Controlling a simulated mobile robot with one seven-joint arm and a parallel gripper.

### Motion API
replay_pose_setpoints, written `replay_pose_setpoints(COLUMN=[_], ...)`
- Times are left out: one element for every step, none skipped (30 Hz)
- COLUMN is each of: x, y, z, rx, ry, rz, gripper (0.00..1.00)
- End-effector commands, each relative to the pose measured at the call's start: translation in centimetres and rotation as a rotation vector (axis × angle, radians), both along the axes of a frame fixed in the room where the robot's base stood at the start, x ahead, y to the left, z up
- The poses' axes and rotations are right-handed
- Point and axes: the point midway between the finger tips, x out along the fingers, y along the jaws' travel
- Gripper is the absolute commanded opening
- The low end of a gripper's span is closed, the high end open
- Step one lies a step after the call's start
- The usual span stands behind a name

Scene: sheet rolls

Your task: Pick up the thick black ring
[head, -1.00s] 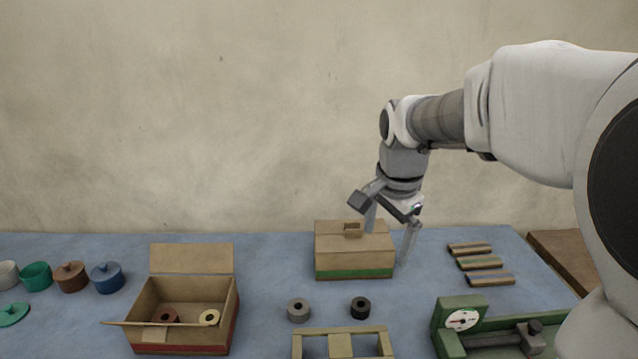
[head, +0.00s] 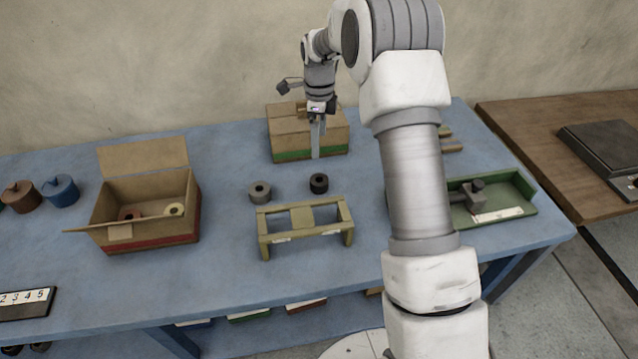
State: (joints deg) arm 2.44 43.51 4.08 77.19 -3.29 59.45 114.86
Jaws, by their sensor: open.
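My gripper (head: 316,150) is open and empty, pointing down in front of the closed cardboard box with the green band (head: 285,140). It is above and behind the black ring, apart from it. From this angle the fingers line up and their gap is hard to see.
The olive stand (head: 302,218) stands just in front of the rings. An open box (head: 150,238) with two rolls inside is at the left. A green tray device (head: 510,190) is at the right, partly behind my arm. Blue table (head: 300,280) is clear in front.

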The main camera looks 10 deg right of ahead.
Motion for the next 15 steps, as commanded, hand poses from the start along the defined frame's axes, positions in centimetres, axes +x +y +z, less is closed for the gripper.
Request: replay_pose_setpoints(x=[-0.1,-0.1,-0.1,-0.2,-0.1,-0.1,-0.1,-0.1,-0.1,-0.1,-0.1,-0.1,-0.1,-0.1,-0.1], y=[0.0,0.0,0.0,0.0,0.0,-0.1,0.0,0.0,0.0,0.0,0.0,0.0,0.0,0.0,0.0], z=[-1.1,-1.8,-2.7,-3.4,-4.1,-5.0,-5.6,-6.2,-7.1,-7.6,-8.2,-8.8,-9.2,-9.5,-9.9], rx=[0.001,0.001,0.002,0.002,0.002,0.001,0.002,0.002,0.002,0.001,0.002,0.002,0.002,0.001,0.001], ry=[0.004,0.005,0.005,0.005,0.004,0.005,0.004,0.005,0.004,0.003,0.004,0.002,0.001,0.002,0.002], rz=[0.000,0.000,0.000,0.000,0.001,0.001,0.001,0.001,0.001,0.002,0.002,0.002,0.002,0.003,0.003], gripper=[1.00,1.00,1.00,1.00,1.00,1.00,1.00,1.00,1.00,1.00,1.00,1.00,1.00,1.00,1.00])
